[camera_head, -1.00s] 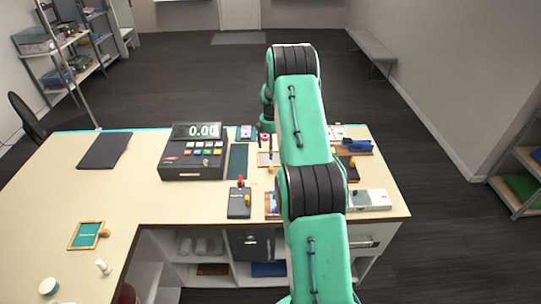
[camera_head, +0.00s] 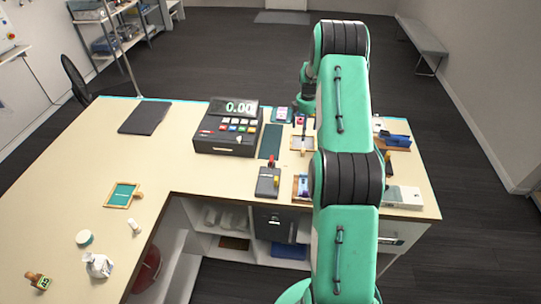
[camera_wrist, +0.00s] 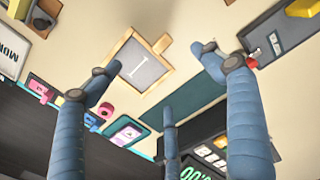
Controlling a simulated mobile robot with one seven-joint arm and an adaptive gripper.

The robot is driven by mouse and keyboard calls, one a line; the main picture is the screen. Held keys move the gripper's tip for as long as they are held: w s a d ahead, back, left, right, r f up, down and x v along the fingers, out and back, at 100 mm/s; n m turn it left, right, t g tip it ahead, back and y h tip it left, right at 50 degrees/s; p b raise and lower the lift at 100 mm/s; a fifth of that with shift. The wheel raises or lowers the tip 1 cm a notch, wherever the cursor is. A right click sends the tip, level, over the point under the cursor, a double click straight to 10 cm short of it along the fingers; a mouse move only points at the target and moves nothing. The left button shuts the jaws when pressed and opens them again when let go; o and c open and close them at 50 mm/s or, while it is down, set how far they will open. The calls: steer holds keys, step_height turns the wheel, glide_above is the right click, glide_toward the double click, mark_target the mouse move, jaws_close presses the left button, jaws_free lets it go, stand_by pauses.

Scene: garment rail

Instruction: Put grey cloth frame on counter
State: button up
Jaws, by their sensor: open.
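The grey cloth frame (camera_wrist: 141,68) is a small wooden frame with a handle, a grey panel and a white mark. It lies flat on the counter in the wrist view. In the head view the frame (camera_head: 302,143) lies on the cream counter (camera_head: 180,150), right of the cash register and partly hidden by my arm. My gripper (camera_wrist: 157,60) is open above the frame, with its blue fingers spread around it in the picture and nothing held. I cannot tell the height of the fingertips. In the head view my arm hides the fingers.
A cash register (camera_head: 228,128) stands left of the frame. A dark stapler-like device (camera_head: 268,182) is nearer. A teal cloth frame (camera_head: 123,195) lies on the left counter. A black pad (camera_head: 145,118) lies behind it. Small items crowd the right end; the left counter has free room.

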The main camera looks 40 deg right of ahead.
steer(key=a+r+m+t, duration=0.1)
steer(key=a+r+m, duration=0.1)
steer(key=a+r, duration=1.6)
steer(key=s+a+r+m+t+h, duration=0.1)
steer(key=s+a+r, duration=0.2)
steer(key=a+r, duration=0.45)
steer(key=s+a+r+m, duration=0.1)
steer(key=s+a+r, duration=0.2)
steer(key=a+r, duration=0.4)
steer(key=s+a+r+m+t, duration=0.1)
steer(key=s+a+r, duration=0.3)
steer(key=s+a, duration=0.3)
steer(key=s+a+r+m+t, duration=0.1)
steer(key=s+a+r, duration=0.3)
steer(key=s+a, duration=0.25)
steer(key=s+a+m, duration=0.1)
steer(key=s+a, duration=0.3)
steer(key=s, duration=0.4)
steer(key=s+a+f+m+t+y, duration=0.1)
steer(key=s+a, duration=0.3)
steer(key=s, duration=0.4)
steer(key=shift+s+a+f+m+t, duration=0.3)
steer(key=shift+s+a+m, duration=0.1)
steer(key=shift+f, duration=0.1)
